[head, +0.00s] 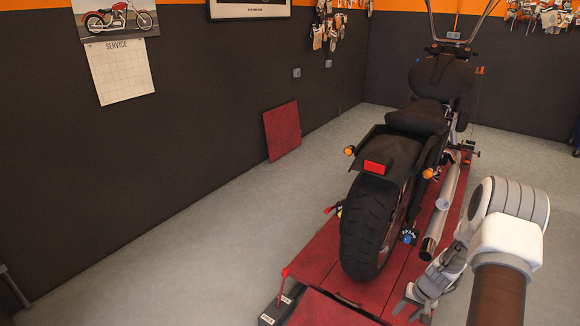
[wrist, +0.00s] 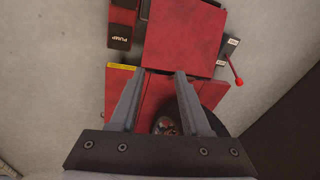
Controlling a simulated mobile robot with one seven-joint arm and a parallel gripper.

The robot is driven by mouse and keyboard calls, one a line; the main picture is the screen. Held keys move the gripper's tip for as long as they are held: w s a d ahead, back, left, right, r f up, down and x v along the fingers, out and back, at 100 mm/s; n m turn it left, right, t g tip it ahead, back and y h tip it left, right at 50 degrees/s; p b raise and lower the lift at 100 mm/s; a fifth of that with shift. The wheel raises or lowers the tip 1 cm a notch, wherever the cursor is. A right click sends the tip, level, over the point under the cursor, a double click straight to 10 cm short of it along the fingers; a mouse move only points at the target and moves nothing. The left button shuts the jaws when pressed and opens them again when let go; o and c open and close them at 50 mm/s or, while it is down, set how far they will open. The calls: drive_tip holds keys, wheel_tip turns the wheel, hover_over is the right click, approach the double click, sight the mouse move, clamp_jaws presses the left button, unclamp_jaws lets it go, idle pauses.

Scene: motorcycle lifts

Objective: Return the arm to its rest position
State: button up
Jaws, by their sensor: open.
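My arm shows at the right of the head view, bent over, with a brown-and-white link in front and grey links behind it. My gripper (head: 414,308) hangs low at the bottom edge of the head view, beside the red motorcycle lift (head: 322,252) and to the right of the motorcycle's rear wheel. In the wrist view my gripper (wrist: 159,75) has its two grey fingers spread apart with nothing held between them. The wrist camera looks down on the rear end of the red lift (wrist: 185,40).
A black motorcycle (head: 420,120) stands on the lift. A lever with a red knob (wrist: 239,82) and a black pedal marked PUMP (wrist: 121,36) flank the lift's end. A red panel (head: 282,131) leans on the dark left wall. Grey floor (head: 190,260) is clear left of the lift.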

drive_tip(key=s+a+r+n, duration=0.1)
drive_tip(key=a+r, duration=0.3)
drive_tip(key=r, duration=0.5)
drive_tip(key=a+r+n+t, duration=0.1)
drive_tip(key=a+r, duration=0.2)
drive_tip(key=r, duration=0.7)
drive_tip(key=s+a+r+n, duration=0.1)
drive_tip(key=a+r, duration=0.3)
drive_tip(key=r, duration=0.5)
drive_tip(key=s+a+r+n+t+h, duration=0.1)
drive_tip(key=s+a+r, duration=0.65)
drive_tip(key=r, duration=0.35)
drive_tip(key=s+a+r+n+t, duration=0.1)
drive_tip(key=s+r, duration=0.1)
drive_tip(key=s, duration=0.5)
drive_tip(key=s+a+r, duration=0.2)
drive_tip(key=s, duration=0.5)
wheel_tip(320, 180, up, 15)
drive_tip(key=p, duration=1.5)
drive_tip(key=shift+s+d, duration=0.15)
drive_tip(key=shift+s, duration=0.25)
drive_tip(key=shift+s, duration=0.1)
